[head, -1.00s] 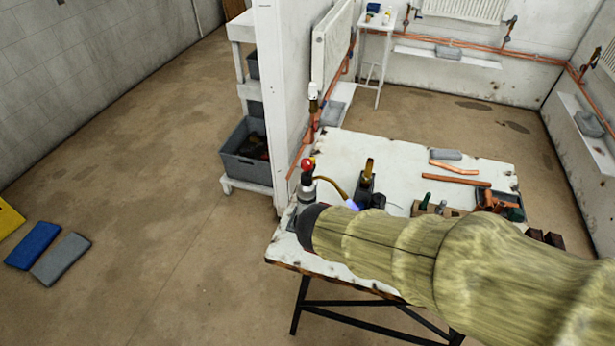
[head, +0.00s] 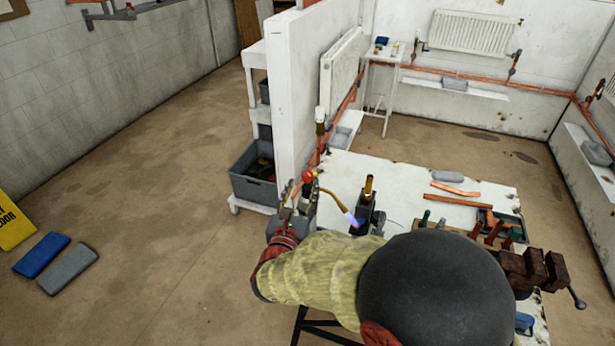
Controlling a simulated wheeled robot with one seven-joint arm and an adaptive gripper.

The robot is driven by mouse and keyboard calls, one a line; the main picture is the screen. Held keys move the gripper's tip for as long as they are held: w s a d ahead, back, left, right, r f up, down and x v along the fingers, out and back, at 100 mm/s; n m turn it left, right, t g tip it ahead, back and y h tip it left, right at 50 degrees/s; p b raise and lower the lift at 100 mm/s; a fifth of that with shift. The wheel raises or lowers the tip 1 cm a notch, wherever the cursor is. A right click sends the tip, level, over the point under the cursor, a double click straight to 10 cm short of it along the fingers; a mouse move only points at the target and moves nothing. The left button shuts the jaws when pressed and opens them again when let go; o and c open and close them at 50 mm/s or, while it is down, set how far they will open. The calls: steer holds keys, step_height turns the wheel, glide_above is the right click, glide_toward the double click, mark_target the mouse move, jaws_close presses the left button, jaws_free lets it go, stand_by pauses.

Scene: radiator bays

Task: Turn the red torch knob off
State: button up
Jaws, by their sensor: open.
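The red torch knob (head: 309,176) sits on top of the torch at the left end of the white workbench, near the partition wall. The torch's brass tube (head: 336,200) points right and down, with a bluish flame (head: 352,219) at its tip. My gripper (head: 297,196) is open, its grey fingers just left of and below the knob. I cannot tell whether a finger touches the torch. My arm hides the near part of the bench and much of the torch's lower body.
A dark block with a brass piece (head: 367,188) stands right of the flame. Copper pipes (head: 460,200), a tool tray (head: 511,222) and a rusty vise (head: 535,270) lie to the right. The partition wall (head: 310,80) rises behind the torch. Floor on the left is mostly clear.

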mark_target(306, 178)
steer(key=b+x, duration=0.1)
steer(key=x, duration=0.5)
steer(key=shift+w, duration=0.2)
steer(key=shift+c, duration=0.9)
jaws_close()
